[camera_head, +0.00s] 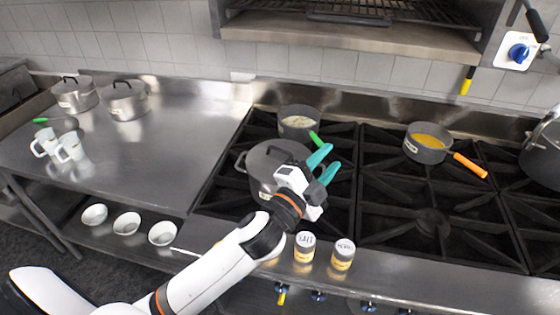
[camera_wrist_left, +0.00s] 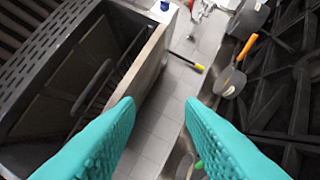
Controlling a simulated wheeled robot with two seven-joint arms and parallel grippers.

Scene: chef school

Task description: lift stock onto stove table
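My left gripper (camera_head: 325,165) is open, its two teal fingers apart and nothing between them. It is over the left part of the stove (camera_head: 385,195), in front of a grey lidded pot (camera_head: 252,162) that its wrist partly hides. Behind that pot stands a saucepan (camera_head: 298,112) with pale contents and a green handle. A saucepan (camera_head: 420,155) with orange-yellow contents and an orange handle is farther right; it also shows in the left wrist view (camera_wrist_left: 231,84). I cannot tell which vessel is the stock. My right gripper is not in view.
A steel table (camera_head: 185,125) at left holds two lidded pots (camera_head: 75,95) (camera_head: 125,103), two white mugs (camera_head: 70,150) and a ladle. Salt (camera_head: 304,248) and pepper (camera_head: 342,257) jars stand on the stove's front edge. A large pot (camera_head: 545,155) is at right. A grill unit (camera_head: 350,40) hangs above.

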